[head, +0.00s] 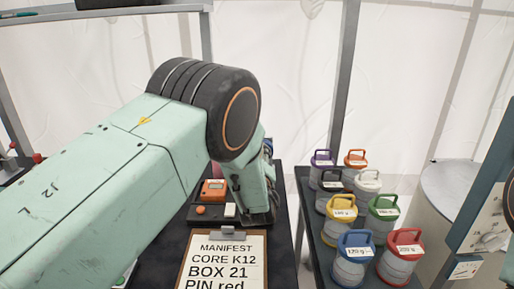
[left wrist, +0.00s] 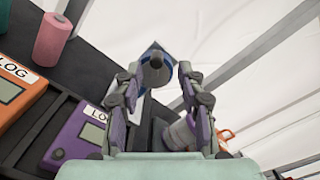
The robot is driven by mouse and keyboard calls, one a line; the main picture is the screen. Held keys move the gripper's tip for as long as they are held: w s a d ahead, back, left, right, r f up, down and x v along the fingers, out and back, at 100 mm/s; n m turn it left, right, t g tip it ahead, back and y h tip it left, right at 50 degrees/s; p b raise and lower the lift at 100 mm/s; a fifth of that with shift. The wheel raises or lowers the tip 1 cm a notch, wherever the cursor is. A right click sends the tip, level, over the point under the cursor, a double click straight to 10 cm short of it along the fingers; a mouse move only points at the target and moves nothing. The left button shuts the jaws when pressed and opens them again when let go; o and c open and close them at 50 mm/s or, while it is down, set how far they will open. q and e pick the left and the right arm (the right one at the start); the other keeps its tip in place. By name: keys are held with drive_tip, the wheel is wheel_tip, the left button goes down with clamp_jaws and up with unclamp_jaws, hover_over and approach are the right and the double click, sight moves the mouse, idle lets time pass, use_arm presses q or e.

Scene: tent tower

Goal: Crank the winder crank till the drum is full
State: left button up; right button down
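In the left wrist view a dark grey round knob (left wrist: 155,63) with a blue and pale part (left wrist: 147,49) behind it is seen end-on; it looks like the winder crank, though I cannot make out the arm of the crank. My left gripper (left wrist: 158,70) has its two fingers spread, one on each side of the knob, with gaps showing between fingers and knob. In the head view my left arm hides the gripper and most of the winder; only a small blue bit (head: 268,147) shows behind it. The drum and its fill cannot be seen. My right gripper is out of view.
A manifest clipboard (head: 222,265) and an orange device (head: 213,190) are on the dark bench. Several lidded jars, including a red one (head: 402,250), stand on the right table.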

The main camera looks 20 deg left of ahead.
use_arm(q)
drive_tip(key=x, duration=0.4)
drive_tip(key=shift+w+a+f, duration=0.2)
drive_tip(key=shift+a+f, duration=0.05)
drive_tip(key=shift+w+d+r, duration=0.1)
drive_tip(key=shift+w, duration=0.2)
drive_tip(key=shift+s+a+r, duration=0.1)
drive_tip(key=shift+a, duration=0.2)
drive_tip(key=shift+d, duration=0.2)
drive_tip(key=c, duration=0.4)
drive_tip(key=shift+a, duration=0.1)
clamp_jaws()
